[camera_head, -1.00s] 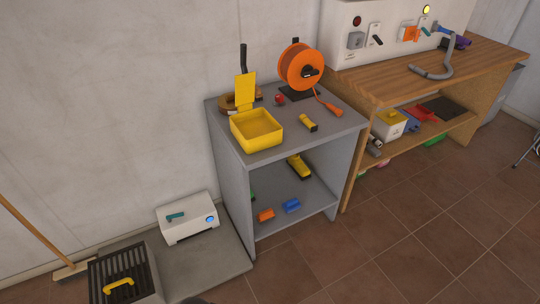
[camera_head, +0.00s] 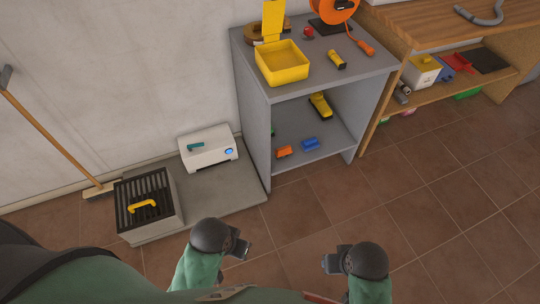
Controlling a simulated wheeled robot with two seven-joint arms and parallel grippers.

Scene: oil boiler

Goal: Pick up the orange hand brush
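A small orange item (camera_head: 284,152), which looks like the orange hand brush, lies near the front edge of the grey cabinet's lower shelf (camera_head: 325,136). Its bristles are too small to make out. A similar blue item (camera_head: 310,144) lies just right of it. My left gripper (camera_head: 241,249) and my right gripper (camera_head: 331,263) are low in the picture, in front of the cabinet and apart from the orange item. Nothing shows held in either. Their fingers are too small and turned to tell whether they are open.
A yellow box (camera_head: 282,64) and a yellow torch (camera_head: 337,59) are on the cabinet top. Another yellow tool (camera_head: 320,105) lies deeper inside. A white device (camera_head: 208,149) and a dark-grilled box (camera_head: 148,203) stand left. The tiled floor (camera_head: 420,190) right is clear.

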